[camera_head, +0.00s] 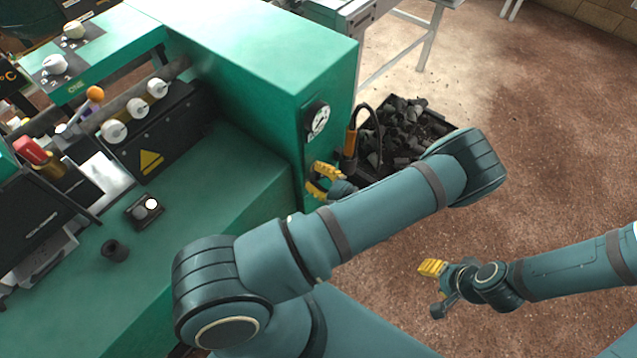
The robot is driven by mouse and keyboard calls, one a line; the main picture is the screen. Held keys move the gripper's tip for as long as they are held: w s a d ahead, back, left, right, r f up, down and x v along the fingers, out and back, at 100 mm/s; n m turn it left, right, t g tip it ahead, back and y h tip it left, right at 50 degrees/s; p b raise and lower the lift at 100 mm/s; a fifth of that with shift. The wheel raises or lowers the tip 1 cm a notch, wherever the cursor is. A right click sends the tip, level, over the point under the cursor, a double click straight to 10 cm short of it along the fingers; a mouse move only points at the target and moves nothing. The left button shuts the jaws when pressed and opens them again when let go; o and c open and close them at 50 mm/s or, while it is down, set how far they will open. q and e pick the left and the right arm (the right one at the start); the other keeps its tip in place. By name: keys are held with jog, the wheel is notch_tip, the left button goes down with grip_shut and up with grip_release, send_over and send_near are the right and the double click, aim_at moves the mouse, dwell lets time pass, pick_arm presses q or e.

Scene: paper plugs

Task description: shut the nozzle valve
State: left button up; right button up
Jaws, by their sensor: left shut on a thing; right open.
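My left gripper (318,181) has yellow fingers and is at the side of the green housing (300,85), below a round dial (319,120). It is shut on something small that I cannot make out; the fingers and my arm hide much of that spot. I cannot pick out the nozzle valve for certain. A tool with an orange grip and black hose (350,141) stands just right of the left gripper. A red handle on a brass body (35,152) is at the far left, away from both grippers. My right gripper (432,268) is open and empty over the brown floor.
A black crate (449,118) of dark lumps stands beside the housing. The green bench (220,185) carries a small button box (145,211) and a dark cup-like part (115,250). An orange ball knob (95,93) is at upper left. The floor at right is clear.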

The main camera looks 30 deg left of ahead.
pick_arm(q)
jog(key=shift+w, duration=0.15)
jog(key=m, duration=0.1)
jog(key=w+r+m, duration=0.1)
jog(key=shift+d+m, duration=0.1)
jog(key=shift+m, duration=0.2)
jog(key=shift+w+m+p, duration=0.15)
jog(key=shift+m+p, duration=0.15)
jog(key=shift+m, duration=0.1)
jog(key=shift+w+r+m, duration=0.2)
jog(key=shift+w+m, duration=0.25)
jog(key=shift+m, duration=0.35)
jog(key=shift+w+d+m, duration=0.1)
jog(key=shift+w+m, duration=0.25)
jog(key=shift+m, duration=0.35)
jog(key=shift+w+r+m, duration=0.1)
jog(key=shift+w+m, duration=0.55)
jog(key=shift+m, duration=0.55)
jog(key=o, duration=0.9)
